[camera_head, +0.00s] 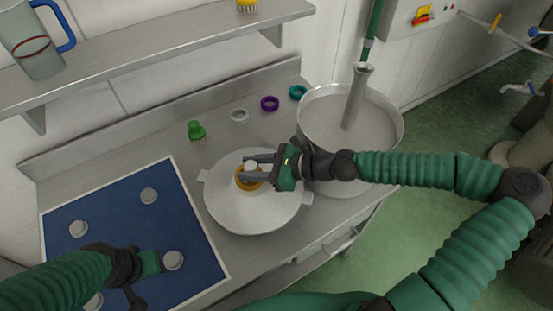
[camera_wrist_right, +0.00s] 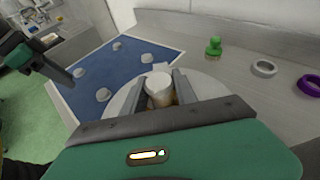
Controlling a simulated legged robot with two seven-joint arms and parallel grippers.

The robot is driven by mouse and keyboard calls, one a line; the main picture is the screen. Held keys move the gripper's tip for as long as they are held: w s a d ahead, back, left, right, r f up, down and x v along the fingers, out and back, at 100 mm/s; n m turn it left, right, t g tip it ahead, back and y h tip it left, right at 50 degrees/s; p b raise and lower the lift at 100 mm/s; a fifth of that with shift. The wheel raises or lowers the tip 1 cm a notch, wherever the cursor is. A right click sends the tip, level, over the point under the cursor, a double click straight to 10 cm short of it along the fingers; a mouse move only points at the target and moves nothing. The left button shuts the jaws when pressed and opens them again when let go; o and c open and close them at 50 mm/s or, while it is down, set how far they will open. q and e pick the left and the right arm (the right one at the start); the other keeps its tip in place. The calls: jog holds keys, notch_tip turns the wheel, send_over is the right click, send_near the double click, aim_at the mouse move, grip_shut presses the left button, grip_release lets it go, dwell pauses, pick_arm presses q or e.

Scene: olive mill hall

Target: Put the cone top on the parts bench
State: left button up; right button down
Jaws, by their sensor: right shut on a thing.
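The cone top (camera_head: 245,215) is a wide, shallow pale metal cone with side tabs, a yellow ring and a white knob. It is over the steel parts bench (camera_head: 265,125), right of a blue mat; I cannot tell if it touches the bench. My right gripper (camera_head: 250,172) is shut on its knob. In the right wrist view, the white knob (camera_wrist_right: 158,88) sits between the fingers of the right gripper (camera_wrist_right: 158,95), with part of the cone's rim (camera_wrist_right: 207,88) behind. My left gripper (camera_head: 145,275) is low over the mat; its jaw opening is unclear.
The blue mat (camera_head: 125,215) carries several grey round pads. A green knobbed brush (camera_head: 196,131) and grey (camera_head: 239,115), purple (camera_head: 270,103) and teal (camera_head: 298,92) rings lie along the back. A large steel vessel (camera_head: 390,113) stands right. A shelf (camera_head: 150,45) overhangs the back.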

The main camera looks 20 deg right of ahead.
aim_at(293, 196)
jog(key=f, duration=0.6)
jog(key=f+b, duration=0.1)
jog(key=f, duration=0.2)
jog(key=shift+s+f, duration=0.1)
jog(key=shift+s, duration=0.15)
jog(key=c, duration=1)
grip_release()
jog(key=shift+o, duration=0.2)
jog(key=v, duration=1.2)
jog(key=shift+s, duration=0.15)
jog(key=shift+f, duration=0.1)
